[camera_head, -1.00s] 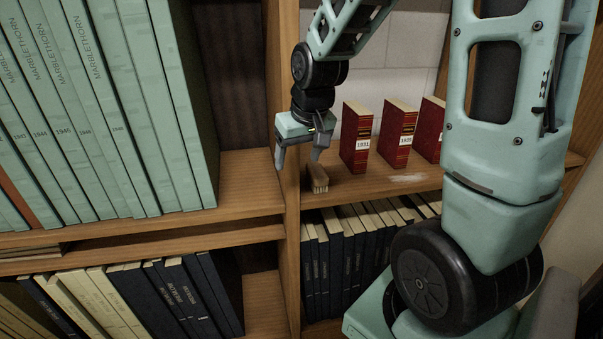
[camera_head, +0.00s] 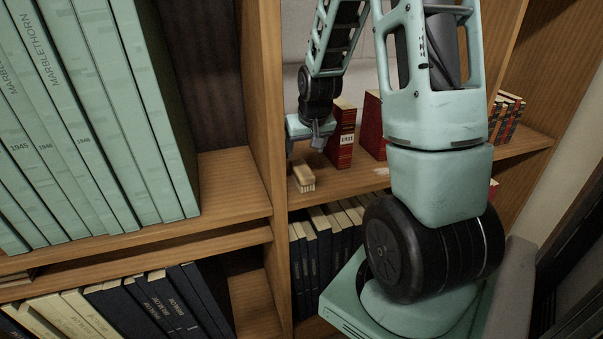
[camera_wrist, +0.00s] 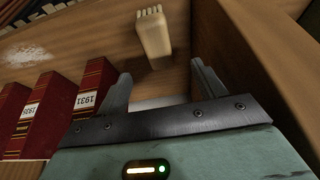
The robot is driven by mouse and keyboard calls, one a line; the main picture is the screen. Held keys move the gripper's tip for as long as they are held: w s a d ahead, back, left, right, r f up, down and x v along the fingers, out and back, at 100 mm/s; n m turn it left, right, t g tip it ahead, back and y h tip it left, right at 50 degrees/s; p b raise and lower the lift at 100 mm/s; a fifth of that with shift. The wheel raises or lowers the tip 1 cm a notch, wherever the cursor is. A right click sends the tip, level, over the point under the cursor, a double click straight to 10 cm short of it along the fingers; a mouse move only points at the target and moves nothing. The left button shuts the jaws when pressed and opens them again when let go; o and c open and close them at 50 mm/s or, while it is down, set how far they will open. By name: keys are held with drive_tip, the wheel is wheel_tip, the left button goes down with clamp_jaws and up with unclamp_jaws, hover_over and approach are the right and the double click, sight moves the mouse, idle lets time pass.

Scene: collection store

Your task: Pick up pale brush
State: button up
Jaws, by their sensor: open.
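The pale brush (camera_head: 303,176) lies on the wooden shelf near its front edge, left of the red book marked 1931. It is a small tan block with pale bristles at one end. It also shows in the wrist view (camera_wrist: 153,36), beyond the fingertips and between their lines. My gripper (camera_head: 303,150) is open and empty, a little above and behind the brush and apart from it. In the wrist view both fingers of my gripper (camera_wrist: 160,84) stand apart with nothing between them.
Red books (camera_head: 343,140) stand close to the right of my gripper. A wooden upright (camera_head: 262,100) is close on the left. Dark books (camera_head: 325,235) fill the shelf below. A pale dusty patch (camera_wrist: 22,46) lies on the shelf. Tall green volumes (camera_head: 90,110) stand left.

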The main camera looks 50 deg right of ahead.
sight(302, 168)
drive_tip(key=x, duration=0.5)
drive_tip(key=shift+p, duration=0.4)
drive_tip(key=shift+s+p+x, duration=0.15)
drive_tip(key=shift+p+x, duration=0.4)
drive_tip(key=shift+x, duration=0.7)
drive_tip(key=shift+s+p+x, duration=0.1)
drive_tip(key=shift+p+x, duration=0.4)
drive_tip(key=shift+x, duration=0.8)
drive_tip(key=shift+d+f, duration=0.1)
drive_tip(key=shift+f, duration=0.1)
drive_tip(key=shift+f, duration=0.25)
drive_tip(key=c, duration=1.1)
drive_tip(key=shift+r, duration=0.2)
